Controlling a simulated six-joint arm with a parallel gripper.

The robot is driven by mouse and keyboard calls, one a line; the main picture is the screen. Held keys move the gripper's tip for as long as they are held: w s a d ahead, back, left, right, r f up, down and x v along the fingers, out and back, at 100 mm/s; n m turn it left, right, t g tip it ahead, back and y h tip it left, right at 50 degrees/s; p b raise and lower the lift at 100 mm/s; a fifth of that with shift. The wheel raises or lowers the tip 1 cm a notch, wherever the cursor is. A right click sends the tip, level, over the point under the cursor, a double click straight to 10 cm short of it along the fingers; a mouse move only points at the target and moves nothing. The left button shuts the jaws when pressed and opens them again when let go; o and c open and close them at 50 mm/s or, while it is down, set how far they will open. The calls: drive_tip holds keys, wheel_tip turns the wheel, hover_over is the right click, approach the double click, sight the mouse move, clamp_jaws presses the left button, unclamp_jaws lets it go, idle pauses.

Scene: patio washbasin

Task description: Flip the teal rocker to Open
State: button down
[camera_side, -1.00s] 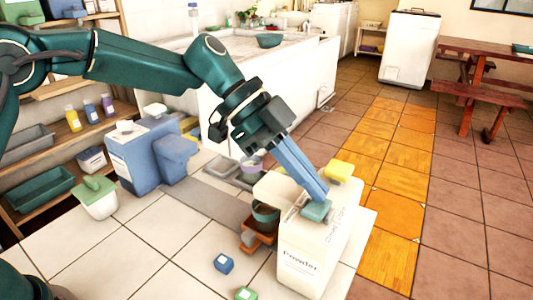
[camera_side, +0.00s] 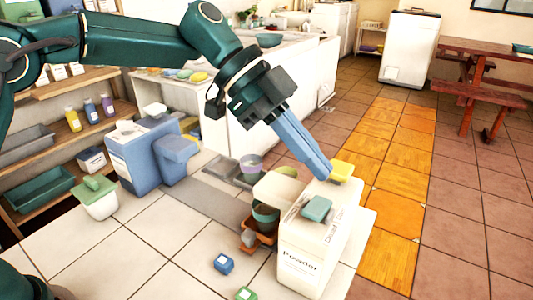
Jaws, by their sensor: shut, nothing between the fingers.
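The teal rocker (camera_side: 317,208) sits on top of a white box (camera_side: 306,255) printed "Powder". Small lettering runs along the box's top edge beside the rocker, too small to read surely. I cannot tell clearly which way the rocker is tipped. My gripper (camera_side: 324,172) is shut and empty. Its blue fingers point down and right, with their tips above the far part of the box top, beyond the rocker and apart from it. The rocker is uncovered.
Brown pots (camera_side: 258,238) stand left of the box. Small blue (camera_side: 223,263) and green (camera_side: 245,294) cubes lie on the pale tiles. The orange-tiled floor at right is clear.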

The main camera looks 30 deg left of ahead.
drive_tip(key=w+v, duration=0.2)
drive_tip(key=v, duration=0.8)
drive_tip(key=shift+w+r, duration=0.15)
drive_tip(key=s+a+r+n+t+y, duration=0.2)
drive_tip(key=s+n, duration=0.1)
drive_tip(key=s, duration=0.2)
drive_tip(key=s+a+r+n+t+y, duration=0.1)
drive_tip(key=s+a+r+n, duration=0.1)
drive_tip(key=s, duration=0.3)
drive_tip(key=s+a+f+n+y, duration=0.3)
drive_tip(key=s+a+f+n, duration=0.2)
drive_tip(key=f, duration=0.3)
drive_tip(key=s+a+f+n+t+y, duration=0.1)
drive_tip(key=s+a+f+n+y, duration=0.2)
drive_tip(key=f+n, duration=0.5)
drive_tip(key=s+a, duration=0.1)
drive_tip(key=a, duration=0.1)
drive_tip(key=shift+s+a+n+t, duration=0.25)
drive_tip(key=shift+s+n+t, duration=0.05)
drive_tip(key=shift+s, duration=0.05)
